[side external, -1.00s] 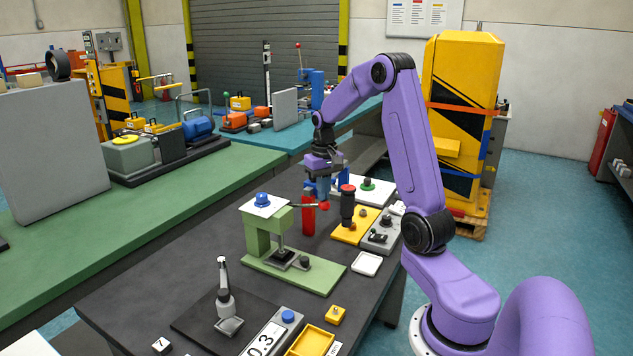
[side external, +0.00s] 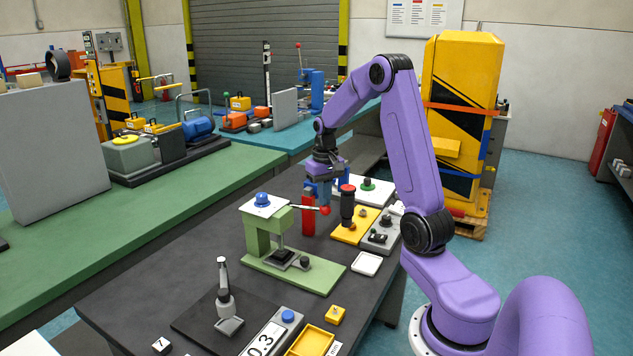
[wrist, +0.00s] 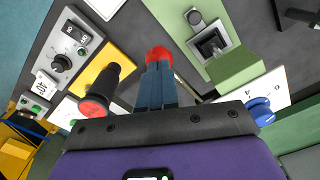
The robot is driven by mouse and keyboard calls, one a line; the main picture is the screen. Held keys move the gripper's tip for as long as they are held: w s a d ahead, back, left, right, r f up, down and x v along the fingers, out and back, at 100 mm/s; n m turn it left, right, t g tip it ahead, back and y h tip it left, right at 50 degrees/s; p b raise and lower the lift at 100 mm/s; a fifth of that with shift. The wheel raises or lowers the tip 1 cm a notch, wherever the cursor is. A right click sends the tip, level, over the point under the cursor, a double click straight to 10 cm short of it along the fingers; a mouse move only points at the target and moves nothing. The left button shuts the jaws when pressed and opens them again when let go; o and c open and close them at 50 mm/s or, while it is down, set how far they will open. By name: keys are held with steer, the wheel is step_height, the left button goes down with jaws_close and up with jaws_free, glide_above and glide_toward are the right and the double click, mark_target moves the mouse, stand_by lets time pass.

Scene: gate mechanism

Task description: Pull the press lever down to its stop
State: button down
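The press (side external: 258,238) is a green frame on a green base, with a white top plate and a blue knob. Its thin lever (side external: 302,207) sticks out to the right and ends in a red ball (side external: 325,210). My gripper (side external: 324,203) points down over this ball, its tips at or just above it; contact is hard to tell. In the wrist view the two dark blue fingers of my gripper (wrist: 157,66) lie together. The red ball (wrist: 158,54) shows just beyond their tips, not between them. The press (wrist: 222,55) is to the right there.
A yellow plate carries a black post with a red top (side external: 347,205), close right of my gripper. A red upright piece (side external: 308,220) stands close left. A grey switch box (side external: 380,236) and white tray (side external: 366,263) are nearby. A gauge stand (side external: 225,302) is in front.

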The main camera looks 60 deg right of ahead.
steer(key=shift+f, duration=0.1)
step_height(320, 180, up, 13)
stand_by(1.0)
steer(key=s+a+f+n, duration=0.2)
steer(key=a+n, duration=0.2)
steer(key=a, duration=0.7)
steer(key=s+a+f+n, duration=0.1)
steer(key=a+n, duration=0.3)
steer(key=a, duration=0.8)
steer(key=s+a+f+n, duration=0.2)
steer(key=s+a+n, duration=0.2)
steer(key=s, duration=0.6)
steer(key=s+a+f+n, duration=0.3)
steer(key=s+a+n, duration=0.2)
steer(key=s, duration=0.6)
steer(key=shift+a+f+n, duration=0.15)
steer(key=shift+f+n, duration=0.2)
steer(key=shift+n, duration=0.45)
